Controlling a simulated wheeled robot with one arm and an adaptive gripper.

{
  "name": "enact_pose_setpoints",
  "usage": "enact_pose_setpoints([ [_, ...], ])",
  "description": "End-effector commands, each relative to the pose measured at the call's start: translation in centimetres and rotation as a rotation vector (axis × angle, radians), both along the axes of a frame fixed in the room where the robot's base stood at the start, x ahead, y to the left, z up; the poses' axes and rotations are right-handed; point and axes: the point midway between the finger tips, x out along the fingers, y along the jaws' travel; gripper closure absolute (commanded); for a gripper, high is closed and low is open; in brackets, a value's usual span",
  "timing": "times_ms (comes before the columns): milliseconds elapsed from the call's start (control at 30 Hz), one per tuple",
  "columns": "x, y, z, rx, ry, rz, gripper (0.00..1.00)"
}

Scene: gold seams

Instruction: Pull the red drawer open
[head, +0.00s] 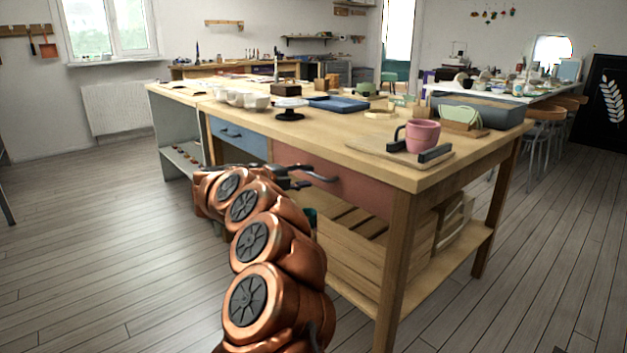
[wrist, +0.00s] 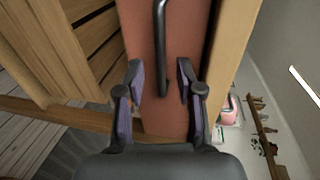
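The red drawer (head: 350,190) is in the front of the wooden workbench, below its top. Its face looks flush with the bench in the head view, so it appears shut. Its dark bar handle (head: 322,177) sticks out from the face. My gripper (head: 300,176) is at the handle's left end, partly hidden by my copper arm. In the wrist view, my gripper (wrist: 159,80) is open, its two fingers apart. The handle (wrist: 160,45) runs lengthwise between the fingertips, with a gap on both sides. The red drawer face (wrist: 137,30) lies behind it.
A blue drawer (head: 238,138) is left of the red one. The bench top (head: 345,130) carries a pink mug (head: 422,135), a blue tray (head: 338,104) and bowls. A slatted crate (head: 350,255) stands on the lower shelf. The floor (head: 100,250) at left is clear.

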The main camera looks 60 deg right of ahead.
Motion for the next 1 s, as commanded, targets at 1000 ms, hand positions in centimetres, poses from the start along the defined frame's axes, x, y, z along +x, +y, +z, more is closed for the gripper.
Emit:
enact_pose_setpoints([
  [1000,-1.0,-3.6,-0.7,0.000,-0.002,0.003,1.00],
])
